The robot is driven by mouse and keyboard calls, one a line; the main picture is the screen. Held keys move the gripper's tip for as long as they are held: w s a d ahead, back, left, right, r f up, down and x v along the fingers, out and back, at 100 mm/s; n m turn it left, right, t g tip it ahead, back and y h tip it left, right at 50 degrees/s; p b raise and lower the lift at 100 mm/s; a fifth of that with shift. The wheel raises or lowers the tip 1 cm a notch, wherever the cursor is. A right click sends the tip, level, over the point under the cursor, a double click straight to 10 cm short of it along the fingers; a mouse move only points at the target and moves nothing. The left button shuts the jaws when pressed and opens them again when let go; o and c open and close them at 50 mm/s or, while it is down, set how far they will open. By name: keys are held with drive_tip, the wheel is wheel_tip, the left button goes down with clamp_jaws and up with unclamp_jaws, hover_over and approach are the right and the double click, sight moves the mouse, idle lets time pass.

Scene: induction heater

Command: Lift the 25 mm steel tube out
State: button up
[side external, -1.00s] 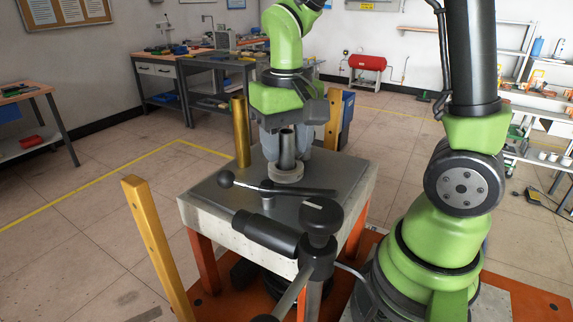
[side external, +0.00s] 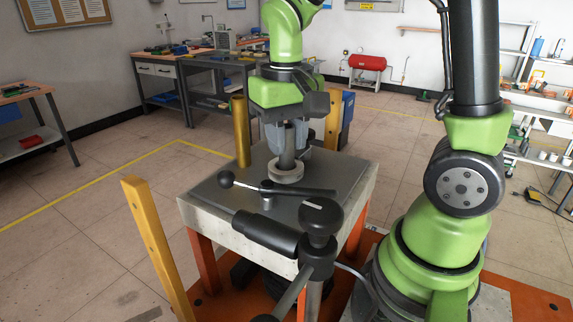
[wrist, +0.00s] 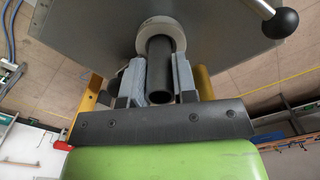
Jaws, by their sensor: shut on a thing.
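The steel tube (side external: 287,157) is a dark grey upright cylinder above the light ring (side external: 286,174) on the table plate. Its lower end meets the ring's opening in the picture; I cannot tell how deep it sits. My gripper (side external: 288,136) is above the ring with its grey fingers shut on the upper part of the tube. In the wrist view, my gripper (wrist: 159,82) has one finger on each side of the tube (wrist: 159,72). The tube runs to the ring (wrist: 161,37), and its dark near end shows between the fingers.
The steel-topped table (side external: 215,195) carries a lever with a black ball knob (side external: 226,178) in front of the ring. Yellow posts (side external: 241,133) rise around the table. The plate left of the ring is clear.

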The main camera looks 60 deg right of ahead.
wheel_tip(320, 180, up, 8)
drive_tip(key=shift+f, duration=0.15)
idle(1.4)
